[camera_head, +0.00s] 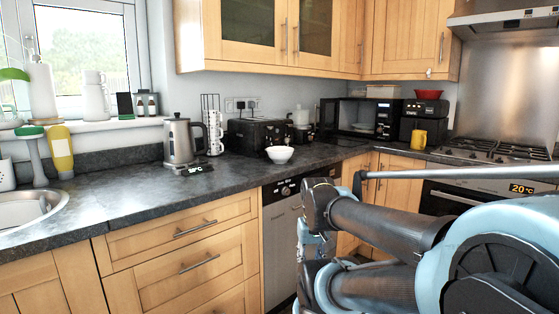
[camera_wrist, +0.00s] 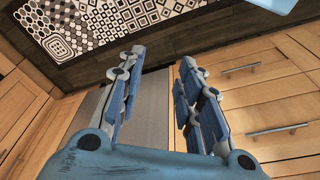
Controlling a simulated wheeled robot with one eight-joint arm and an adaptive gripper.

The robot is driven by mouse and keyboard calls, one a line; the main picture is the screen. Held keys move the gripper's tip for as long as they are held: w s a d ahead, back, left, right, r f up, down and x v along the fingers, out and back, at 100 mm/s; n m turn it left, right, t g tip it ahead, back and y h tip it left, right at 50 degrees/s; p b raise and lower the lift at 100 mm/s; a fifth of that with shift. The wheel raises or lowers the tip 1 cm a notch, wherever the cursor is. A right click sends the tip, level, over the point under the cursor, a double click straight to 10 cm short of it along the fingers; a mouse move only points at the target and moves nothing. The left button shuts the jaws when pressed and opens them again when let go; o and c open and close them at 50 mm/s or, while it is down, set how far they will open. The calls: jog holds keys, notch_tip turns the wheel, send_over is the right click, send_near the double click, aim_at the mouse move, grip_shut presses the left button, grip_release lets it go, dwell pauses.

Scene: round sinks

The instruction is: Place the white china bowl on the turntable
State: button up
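The white china bowl (camera_head: 280,154) sits upright on the dark worktop, in front of the black toaster. No turntable shows clearly. Inside the black microwave (camera_head: 397,119) at the back corner there is a pale flat shape (camera_head: 363,127), and I cannot tell whether it is the turntable. In the wrist view my gripper (camera_wrist: 162,57) is open, its two fingers apart with nothing between them. It faces the cabinet fronts and a grey panel, and the bowl is not in that view. In the head view I cannot make out my fingers.
A kettle (camera_head: 181,141) and mug rack (camera_head: 213,128) stand left of the bowl, the toaster (camera_head: 255,134) behind it. A yellow mug (camera_head: 418,139) stands before the coffee machine. Wall cabinets (camera_head: 250,35) overhang the worktop. The worktop right of the bowl is mostly clear.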

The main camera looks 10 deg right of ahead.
jog(key=w+a+r+m+t+y, duration=0.1)
jog(key=w+r+m+t, duration=0.2)
jog(key=w+r+m, duration=0.9)
jog(key=w+a+r+m+t, duration=0.15)
jog(key=w+r+m, duration=0.6)
jog(key=w, duration=0.85)
jog(key=w+r+m+t+y, duration=0.1)
jog(key=w+r+m+t, duration=0.2)
jog(key=w+r+m, duration=0.7)
jog(key=n, duration=0.3)
send_near(272, 155)
jog(key=x, duration=0.4)
jog(key=shift+w+d, duration=0.25)
jog(key=shift+w, duration=0.35)
jog(key=shift+a+x, duration=0.15)
jog(key=shift+x, duration=1.15)
jog(key=shift+a+x, duration=0.1)
jog(key=shift+x, duration=1.2)
grip_shut()
